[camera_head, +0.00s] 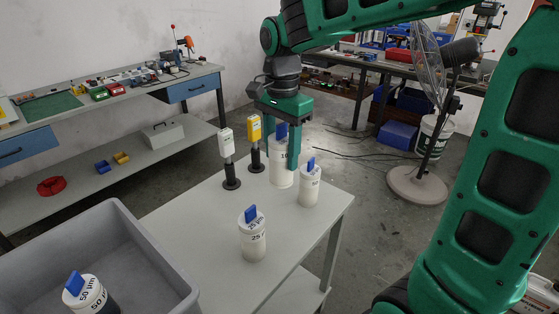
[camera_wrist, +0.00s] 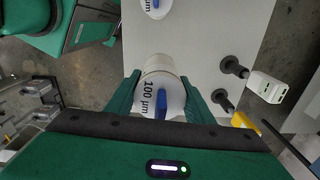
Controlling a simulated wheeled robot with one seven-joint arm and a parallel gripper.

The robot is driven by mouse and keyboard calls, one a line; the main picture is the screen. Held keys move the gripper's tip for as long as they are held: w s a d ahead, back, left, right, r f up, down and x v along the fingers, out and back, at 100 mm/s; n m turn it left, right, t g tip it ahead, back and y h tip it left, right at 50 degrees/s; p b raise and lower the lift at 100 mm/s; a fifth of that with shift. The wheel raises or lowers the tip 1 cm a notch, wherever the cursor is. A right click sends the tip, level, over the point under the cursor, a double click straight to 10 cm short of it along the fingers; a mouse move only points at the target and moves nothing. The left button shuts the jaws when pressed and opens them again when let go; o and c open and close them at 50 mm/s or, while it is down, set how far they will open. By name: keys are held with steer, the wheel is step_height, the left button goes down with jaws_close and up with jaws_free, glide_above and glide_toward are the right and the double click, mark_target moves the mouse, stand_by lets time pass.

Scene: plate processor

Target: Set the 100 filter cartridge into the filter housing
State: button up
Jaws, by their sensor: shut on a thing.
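The 100 filter cartridge (camera_head: 282,174) is a white cylinder with a blue tab on top, near the far edge of the small table. My gripper (camera_head: 281,155) points down with its green fingers on either side of it and is shut on it. In the wrist view the cartridge (camera_wrist: 149,88) shows its "100 µm" label between the fingers (camera_wrist: 162,103). I cannot tell whether its base touches the table. I cannot make out the filter housing for certain. A 50 µm cartridge (camera_head: 90,295) stands over something dark in the grey bin.
On the small table (camera_head: 190,228) stand a 25 µm cartridge (camera_head: 253,240), another blue-tabbed cartridge (camera_head: 308,190), and white (camera_head: 226,144) and yellow (camera_head: 254,129) devices on black stands. The grey bin (camera_head: 150,255) is front left. A fan (camera_head: 425,120) stands at right.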

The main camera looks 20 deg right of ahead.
mark_target(282, 123)
steer(key=shift+r, duration=4.05)
